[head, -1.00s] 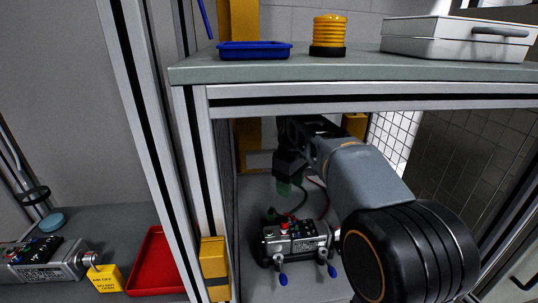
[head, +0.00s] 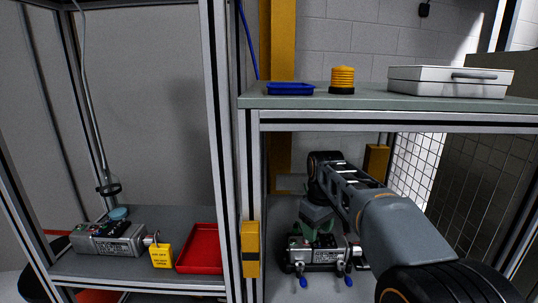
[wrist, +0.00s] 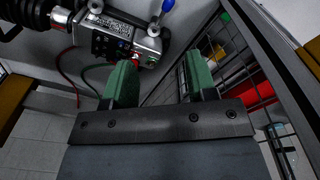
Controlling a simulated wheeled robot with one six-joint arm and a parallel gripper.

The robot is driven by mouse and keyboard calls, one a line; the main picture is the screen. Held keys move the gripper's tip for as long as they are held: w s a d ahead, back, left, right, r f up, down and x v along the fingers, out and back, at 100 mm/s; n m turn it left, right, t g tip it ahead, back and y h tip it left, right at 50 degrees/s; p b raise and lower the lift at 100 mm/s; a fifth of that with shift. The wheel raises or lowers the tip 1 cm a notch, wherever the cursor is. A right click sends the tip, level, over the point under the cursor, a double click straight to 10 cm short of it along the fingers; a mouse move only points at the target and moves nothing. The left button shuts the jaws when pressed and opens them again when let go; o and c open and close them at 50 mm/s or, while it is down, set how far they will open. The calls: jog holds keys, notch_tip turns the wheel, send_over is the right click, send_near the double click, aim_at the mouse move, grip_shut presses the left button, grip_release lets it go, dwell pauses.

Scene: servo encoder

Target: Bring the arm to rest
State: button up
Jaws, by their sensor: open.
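My arm reaches from the lower right into the bay under the green-grey shelf in the head view. My gripper (wrist: 155,85) has two green fingers, which stand apart with nothing between them in the wrist view. In the head view the gripper (head: 315,222) hangs just above and behind a grey servo unit (head: 318,253) with blue-tipped levers at its front. That servo unit (wrist: 120,30) also shows in the wrist view, beyond the left finger. Whether the finger touches it I cannot tell.
The shelf (head: 400,112) above the arm carries a blue tray (head: 290,89), a yellow beacon (head: 342,78) and a silver case (head: 447,80). A frame post (head: 250,170) bounds the bay on the left. Beyond it are a red tray (head: 201,250), a yellow tag (head: 161,256) and another grey unit (head: 110,239).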

jog(key=s+d+r+m+t+p, duration=0.1)
jog(key=s+d+r+m+p, duration=0.1)
jog(key=s+r+p, duration=0.3)
jog(key=s+d+r+m+t+p, duration=0.2)
jog(key=s+r+m+p, duration=0.3)
jog(key=s+p, duration=0.9)
jog(key=shift+s+r+p, duration=0.15)
jog(key=shift+r+p, duration=0.3)
jog(key=shift+p, duration=0.3)
jog(key=shift+c, duration=0.2)
